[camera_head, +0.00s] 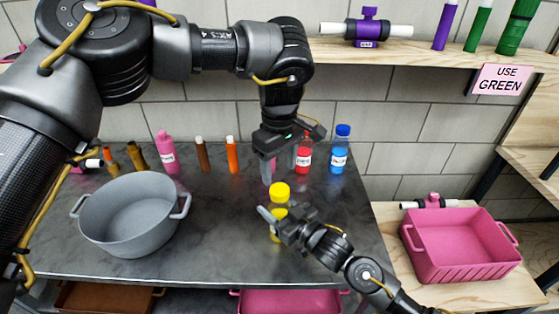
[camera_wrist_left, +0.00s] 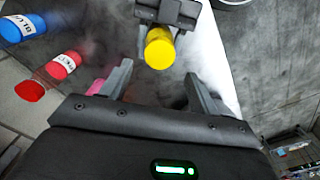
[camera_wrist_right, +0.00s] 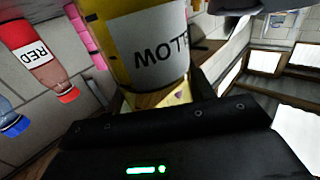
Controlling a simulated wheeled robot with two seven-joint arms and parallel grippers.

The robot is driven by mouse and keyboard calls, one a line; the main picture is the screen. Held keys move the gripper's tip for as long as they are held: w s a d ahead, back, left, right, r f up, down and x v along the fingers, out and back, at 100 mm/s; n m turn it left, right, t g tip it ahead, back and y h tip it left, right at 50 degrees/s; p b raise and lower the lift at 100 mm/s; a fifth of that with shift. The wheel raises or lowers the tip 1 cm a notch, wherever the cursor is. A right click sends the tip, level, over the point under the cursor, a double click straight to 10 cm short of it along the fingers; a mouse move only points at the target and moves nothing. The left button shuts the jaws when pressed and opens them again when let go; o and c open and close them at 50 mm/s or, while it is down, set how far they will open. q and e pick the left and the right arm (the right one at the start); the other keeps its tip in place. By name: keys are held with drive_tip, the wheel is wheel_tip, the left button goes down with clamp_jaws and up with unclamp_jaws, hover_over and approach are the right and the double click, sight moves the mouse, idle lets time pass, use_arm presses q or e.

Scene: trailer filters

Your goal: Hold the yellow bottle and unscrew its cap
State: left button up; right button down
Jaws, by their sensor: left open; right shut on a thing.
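The yellow bottle (camera_head: 276,231) stands upright near the front of the dark table, its yellow cap (camera_head: 280,190) on top. My right gripper (camera_head: 276,214) is shut around the bottle from the right, below the cap. In the right wrist view the bottle's body and white label (camera_wrist_right: 157,45) fill the top middle; the fingertips are mostly hidden. My left gripper (camera_head: 285,165) points down above the cap, open and empty. In the left wrist view the cap (camera_wrist_left: 160,50) lies just beyond the gap between the open fingers (camera_wrist_left: 160,82), apart from them.
A red bottle (camera_head: 304,157) and a blue bottle (camera_head: 340,150) stand behind, close to the left gripper. A grey pot (camera_head: 135,240) occupies the table's left side. Orange, brown and pink (camera_head: 166,155) bottles stand along the wall. A pink crate (camera_head: 460,262) sits on a wooden surface to the right.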

sight(279, 190)
use_arm(q)
wheel_tip(279, 190, down, 7)
drive_tip(key=shift+r, duration=0.15)
idle(0.4)
